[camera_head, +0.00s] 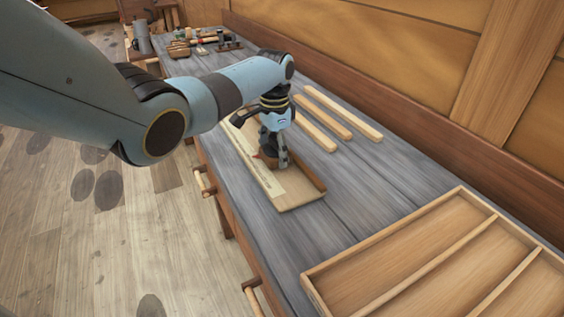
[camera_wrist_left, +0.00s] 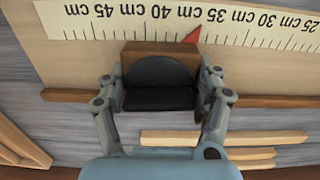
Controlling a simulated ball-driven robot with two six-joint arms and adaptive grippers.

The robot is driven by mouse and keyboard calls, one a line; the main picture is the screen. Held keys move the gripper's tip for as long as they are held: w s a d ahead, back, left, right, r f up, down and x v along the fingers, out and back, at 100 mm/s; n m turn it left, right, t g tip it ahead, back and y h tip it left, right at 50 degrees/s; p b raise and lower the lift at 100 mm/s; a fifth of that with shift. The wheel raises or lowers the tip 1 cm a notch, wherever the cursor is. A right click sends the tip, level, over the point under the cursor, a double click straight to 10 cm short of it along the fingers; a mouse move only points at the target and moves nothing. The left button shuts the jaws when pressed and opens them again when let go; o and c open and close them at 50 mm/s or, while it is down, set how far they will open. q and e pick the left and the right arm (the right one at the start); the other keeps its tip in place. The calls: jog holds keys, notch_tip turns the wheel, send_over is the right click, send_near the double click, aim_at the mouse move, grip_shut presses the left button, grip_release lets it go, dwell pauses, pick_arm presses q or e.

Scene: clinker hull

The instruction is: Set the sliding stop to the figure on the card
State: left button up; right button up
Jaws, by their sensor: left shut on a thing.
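A wooden measuring board (camera_head: 301,197) lies along the bench, with a pale centimetre scale (camera_wrist_left: 75,18) along one side. The sliding stop (camera_head: 262,159) is a brown block on the board. In the wrist view the stop (camera_wrist_left: 160,48) has a dark front part and a red pointer (camera_wrist_left: 193,36). The pointer's tip is by the 35 cm label, on the side towards 40; the exact figure is hard to read. My left gripper (camera_head: 275,160) is shut on the stop, with a finger on each side (camera_wrist_left: 161,92). I see no card with a figure. My right gripper is out of view.
Several light wooden strips (camera_head: 343,115) lie behind the board. A divided wooden tray (camera_head: 400,262) fills the near right of the bench. Bare bench (camera_head: 315,238) lies between board and tray.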

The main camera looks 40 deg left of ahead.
pick_arm(q)
jog(key=shift+w+r, duration=0.1)
jog(key=o, duration=1.5)
jog(key=shift+o, duration=1.1)
notch_tip(320, 180, up, 12)
